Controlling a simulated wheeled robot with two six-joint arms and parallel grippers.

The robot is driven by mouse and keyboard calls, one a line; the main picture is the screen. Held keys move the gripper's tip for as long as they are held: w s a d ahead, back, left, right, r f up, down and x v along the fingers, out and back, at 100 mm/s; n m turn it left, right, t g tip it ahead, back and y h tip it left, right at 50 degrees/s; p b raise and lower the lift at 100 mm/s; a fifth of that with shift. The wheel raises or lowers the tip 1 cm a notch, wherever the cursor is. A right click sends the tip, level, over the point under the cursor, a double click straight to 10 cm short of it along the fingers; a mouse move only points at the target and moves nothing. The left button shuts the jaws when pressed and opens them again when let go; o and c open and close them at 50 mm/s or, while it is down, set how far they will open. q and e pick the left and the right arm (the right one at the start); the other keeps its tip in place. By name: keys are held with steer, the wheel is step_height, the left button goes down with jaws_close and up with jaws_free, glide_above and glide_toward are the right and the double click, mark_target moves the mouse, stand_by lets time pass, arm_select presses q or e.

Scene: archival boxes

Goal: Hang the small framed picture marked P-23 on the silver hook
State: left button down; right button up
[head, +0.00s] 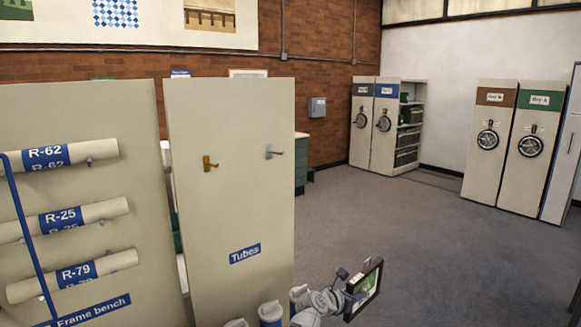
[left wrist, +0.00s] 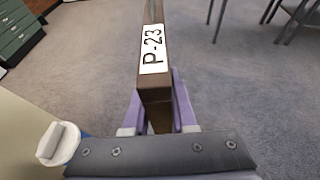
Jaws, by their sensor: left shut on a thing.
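The small framed picture P-23 (head: 365,291) has a dark frame and a greenish image, and is held upright but slightly tilted at the bottom of the head view. My left gripper (head: 346,296) is shut on it. In the left wrist view the frame (left wrist: 156,95) is seen edge-on between the purple fingers, with its white P-23 label facing the camera. The silver hook (head: 274,152) is on the right part of the beige panel (head: 230,210), up and to the left of the picture. The picture is well apart from the hook. My right gripper is not in view.
A brass-coloured hook (head: 209,163) sits left of the silver one. A panel at left holds rolled tubes (head: 70,216) behind a blue rail. Several tube ends (head: 270,312) stand below the Tubes label (head: 245,253). Open grey floor (head: 400,240) lies to the right.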

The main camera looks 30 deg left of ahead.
arm_select(q)
steer(key=s+a+r+n+y+p, duration=0.1)
steer(key=a+r+p, duration=0.5)
steer(key=r+p, duration=0.3)
steer(key=s+a+r+n+y+p, duration=0.1)
steer(key=s+a+r+y+p, duration=0.1)
steer(key=a+r+p, duration=0.5)
steer(key=s+a+r+n+y+p, duration=0.1)
steer(key=a+r+p, duration=0.6)
steer(key=r+p, duration=0.6)
step_height(320, 180, up, 2)
steer(key=shift+s+r+n+t, duration=0.1)
steer(key=shift+s+n+t, duration=0.15)
steer(key=shift+n+t, duration=0.15)
steer(key=shift+w+a, duration=0.1)
steer(key=shift+a, duration=0.05)
steer(key=shift+w+a, duration=0.3)
steer(key=shift+a, duration=0.4)
steer(key=shift+w+a, duration=0.3)
steer(key=shift+a, duration=0.4)
steer(key=shift+w+a, duration=0.25)
steer(key=shift+a, duration=0.45)
steer(key=shift+w+a, duration=0.25)
steer(key=shift+a, duration=0.4)
steer(key=shift+w+a, duration=0.25)
steer(key=shift+a, duration=0.45)
steer(key=shift+f+b, duration=0.65)
steer(key=shift+b, duration=0.05)
